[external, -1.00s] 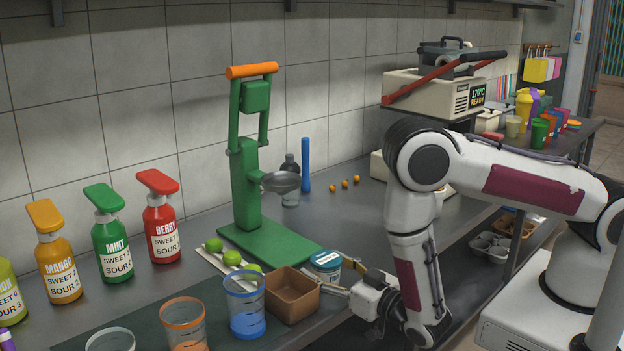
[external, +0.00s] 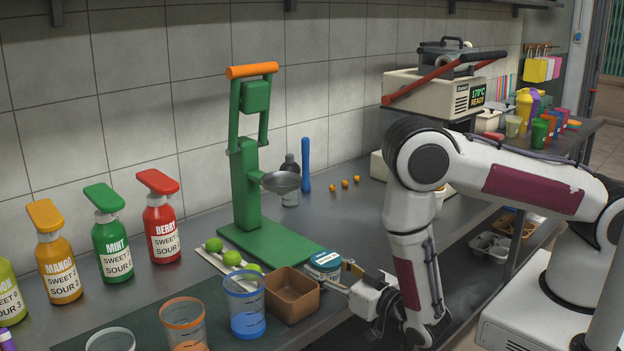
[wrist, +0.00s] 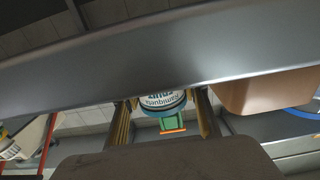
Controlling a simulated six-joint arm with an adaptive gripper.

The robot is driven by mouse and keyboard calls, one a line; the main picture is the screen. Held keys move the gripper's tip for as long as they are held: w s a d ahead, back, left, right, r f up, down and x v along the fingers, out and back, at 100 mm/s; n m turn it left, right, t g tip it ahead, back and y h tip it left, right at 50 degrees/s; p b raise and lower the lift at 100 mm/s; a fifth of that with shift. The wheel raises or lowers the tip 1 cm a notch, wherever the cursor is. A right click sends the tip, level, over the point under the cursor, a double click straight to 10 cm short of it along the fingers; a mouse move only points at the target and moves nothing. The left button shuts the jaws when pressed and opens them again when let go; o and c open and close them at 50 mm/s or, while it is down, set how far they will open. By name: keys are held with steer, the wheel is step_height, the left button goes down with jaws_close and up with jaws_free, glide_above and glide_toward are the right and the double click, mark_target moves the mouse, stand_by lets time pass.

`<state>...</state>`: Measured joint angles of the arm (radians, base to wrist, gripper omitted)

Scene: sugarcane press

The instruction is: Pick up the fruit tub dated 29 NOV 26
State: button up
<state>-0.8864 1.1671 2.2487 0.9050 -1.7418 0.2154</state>
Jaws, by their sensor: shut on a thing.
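A small tub (external: 325,264) with a blue-green lid and a white printed label stands at the counter's front, right of the brown box. It also shows in the wrist view (wrist: 162,102), between the two fingers. Its date is too small to read in either view. My gripper (external: 340,275) is low at the counter edge and shut on the tub, one finger on each side (wrist: 164,118). I cannot tell if the tub is lifted off the counter.
A brown open box (external: 292,296) is close to the left of the tub. The green press (external: 262,240) stands behind, with green limes (external: 232,258) beside its base. Blue-rimmed (external: 246,305) and orange-rimmed (external: 184,325) cups stand further left.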

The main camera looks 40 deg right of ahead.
mark_target(326, 258)
steer(key=shift+r, duration=0.1)
steer(key=shift+r, duration=4.9)
